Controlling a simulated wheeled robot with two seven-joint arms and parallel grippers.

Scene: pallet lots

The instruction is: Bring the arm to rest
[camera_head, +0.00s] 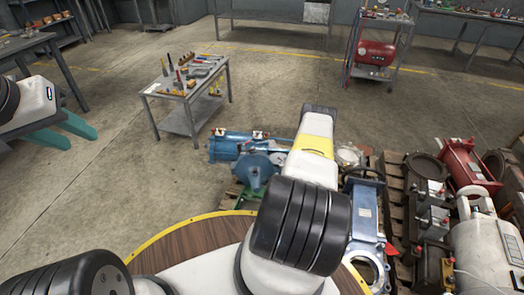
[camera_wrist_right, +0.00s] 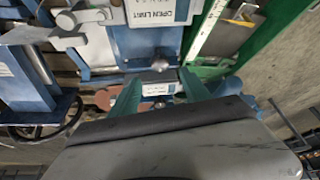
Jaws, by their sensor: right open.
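My right arm (camera_head: 310,160), white with a yellow band, reaches forward over the pallets in the head view; its gripper is hidden there. In the right wrist view my right gripper (camera_wrist_right: 158,78) has two green fingers standing apart. A small labelled grey-blue part (camera_wrist_right: 158,90) shows between them; I cannot tell whether they touch it. My left gripper (camera_head: 82,147) is at the left of the head view, with its two green fingers spread and bare floor showing between them.
Blue valve equipment (camera_head: 255,165) lies under and beside my right arm. A wooden pallet (camera_head: 395,200) with red and grey machinery is at the right. A grey tool table (camera_head: 155,90) stands ahead on the left. A red tank (camera_head: 375,52) stands farther back. Open floor lies between.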

